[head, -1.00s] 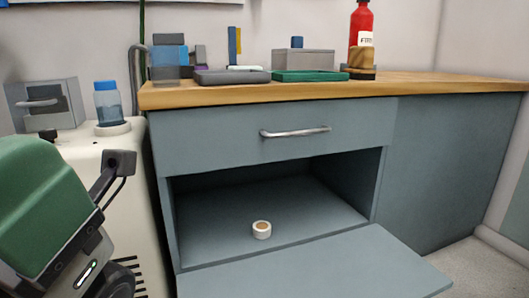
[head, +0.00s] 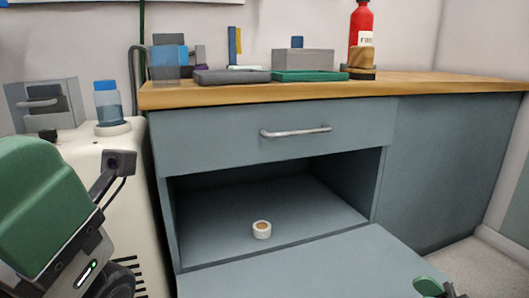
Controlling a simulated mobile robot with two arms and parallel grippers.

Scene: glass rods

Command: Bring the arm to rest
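The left arm, with its green cover and a dark bracket, fills the lower left of the head view. Its gripper fingers do not show. A small green and dark part of my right arm shows at the bottom right edge, in front of the lowered cabinet door (head: 300,272). The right gripper's fingers are not visible either. A small white ring-shaped item with a brown middle (head: 262,230) sits on the floor of the open cabinet compartment (head: 300,205), apart from both arms.
A wooden worktop (head: 420,84) carries trays, a grey box (head: 303,62) and a red bottle (head: 361,25). Below it is a shut drawer with a metal handle (head: 296,132). A blue-capped bottle (head: 107,105) stands on the white unit at left. Floor shows at the lower right.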

